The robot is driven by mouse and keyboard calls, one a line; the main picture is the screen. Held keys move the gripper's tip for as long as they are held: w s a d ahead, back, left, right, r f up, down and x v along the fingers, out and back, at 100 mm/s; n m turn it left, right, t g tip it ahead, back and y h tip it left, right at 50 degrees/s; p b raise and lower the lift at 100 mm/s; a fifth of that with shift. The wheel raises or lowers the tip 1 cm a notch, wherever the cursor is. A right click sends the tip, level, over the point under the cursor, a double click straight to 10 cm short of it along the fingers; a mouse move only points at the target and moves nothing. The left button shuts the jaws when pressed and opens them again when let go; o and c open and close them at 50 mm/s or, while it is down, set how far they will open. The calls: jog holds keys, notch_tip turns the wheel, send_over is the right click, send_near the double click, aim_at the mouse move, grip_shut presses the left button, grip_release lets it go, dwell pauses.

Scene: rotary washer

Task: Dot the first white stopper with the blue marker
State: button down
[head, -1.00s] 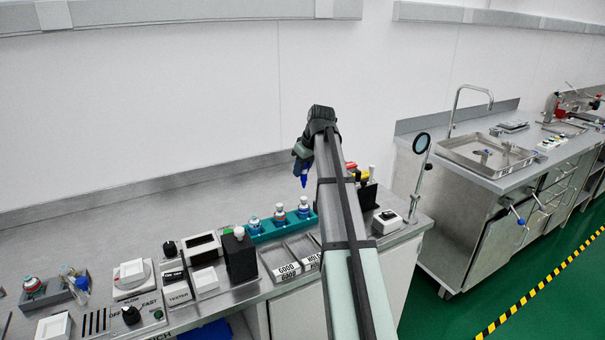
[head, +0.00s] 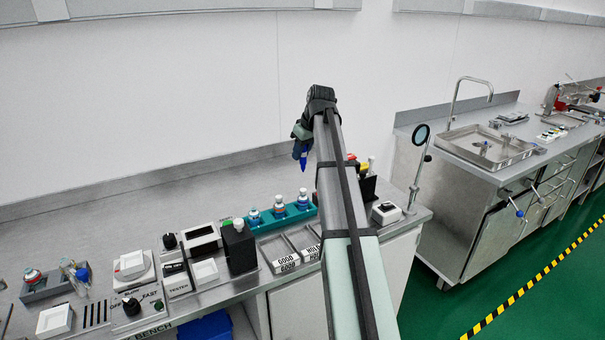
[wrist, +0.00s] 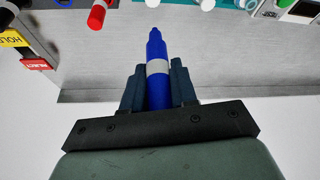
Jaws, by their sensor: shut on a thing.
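My gripper (head: 301,142) is shut on the blue marker (head: 303,160). In the wrist view my gripper (wrist: 158,90) clasps the blue marker (wrist: 156,52) around its lower body, tip pointing away from the fingers. In the head view the marker hangs tip down, above the right end of the teal rack (head: 284,222). Three bottles with white stoppers stand in that rack: a left one (head: 254,212), a middle one (head: 279,198) and a right one (head: 303,190). The marker tip appears apart from the right stopper. White stopper tops also show at the wrist view's upper edge (wrist: 207,4).
GOOD and HOLD trays (head: 285,262) lie in front of the rack. A black block (head: 239,250) stands left of it. A magnifier stand (head: 420,150) and a marker holder (head: 368,187) are to the right. The bench behind the rack is clear.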

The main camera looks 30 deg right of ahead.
aim_at(302, 166)
jog(key=shift+f, duration=0.2)
jog(key=shift+f, duration=2.7)
jog(key=shift+f, duration=0.65)
dwell(1.0)
jog(key=shift+r, duration=3.55)
